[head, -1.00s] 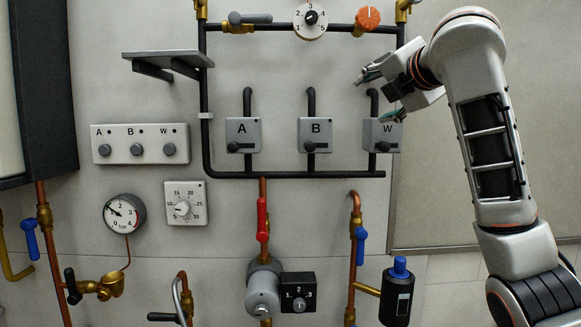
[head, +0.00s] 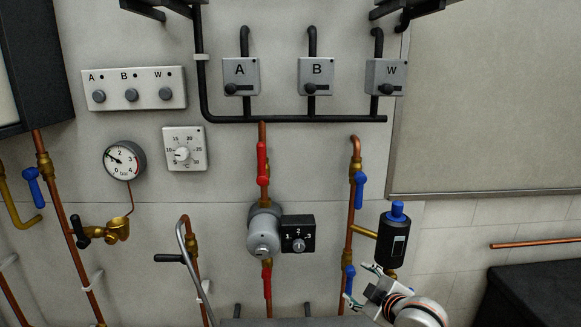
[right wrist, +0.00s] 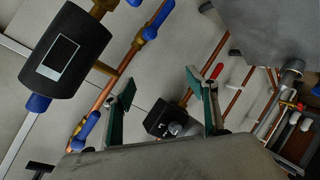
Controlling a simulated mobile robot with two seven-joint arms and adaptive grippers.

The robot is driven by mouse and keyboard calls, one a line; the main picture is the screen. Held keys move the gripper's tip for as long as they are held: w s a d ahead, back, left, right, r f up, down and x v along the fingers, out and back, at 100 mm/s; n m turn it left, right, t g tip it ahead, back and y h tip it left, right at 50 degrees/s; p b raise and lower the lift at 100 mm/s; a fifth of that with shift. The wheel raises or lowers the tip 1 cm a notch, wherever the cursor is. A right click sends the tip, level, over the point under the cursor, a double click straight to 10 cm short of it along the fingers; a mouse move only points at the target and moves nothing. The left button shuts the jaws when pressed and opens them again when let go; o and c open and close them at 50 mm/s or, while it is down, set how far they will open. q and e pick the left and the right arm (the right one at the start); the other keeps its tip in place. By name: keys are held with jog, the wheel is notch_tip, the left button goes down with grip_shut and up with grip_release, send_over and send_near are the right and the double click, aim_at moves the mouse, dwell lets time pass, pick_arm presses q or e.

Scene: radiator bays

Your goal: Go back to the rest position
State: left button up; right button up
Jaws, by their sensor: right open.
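My right gripper (head: 361,285) is low in the head view, at the bottom right of the middle. It is open and nothing shows between its fingers. It stands in front of the lower pipes, just below the black cylinder with blue caps (head: 393,240). In the right wrist view its two green-lined fingers (right wrist: 163,98) are spread apart. Between and beyond them is the black three-position selector box (right wrist: 172,119), which also shows in the head view (head: 298,233). My left gripper is not in view.
Copper pipes with blue levers (head: 359,190) and a grey pump (head: 263,232) line the wall near the gripper. Valve boxes A (head: 241,76), B (head: 316,76) and W (head: 385,77) are above. A dark bench (head: 540,290) with a copper rod above it (head: 535,243) is at the right.

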jog(key=s+d+f+m, duration=0.1)
jog(key=s+f+m, duration=0.3)
jog(key=s+f, duration=1.1)
jog(key=s+f+m, duration=0.2)
jog(key=s+f, duration=0.2)
jog(key=s, duration=0.5)
jog(key=s+f+m+g, duration=0.1)
jog(key=s+f, duration=0.3)
jog(key=s, duration=0.5)
jog(key=shift+d+f+m+g, duration=0.2)
jog(key=shift+d+m+g, duration=0.1)
jog(key=shift+d+m, duration=0.25)
jog(key=shift+a, duration=0.1)
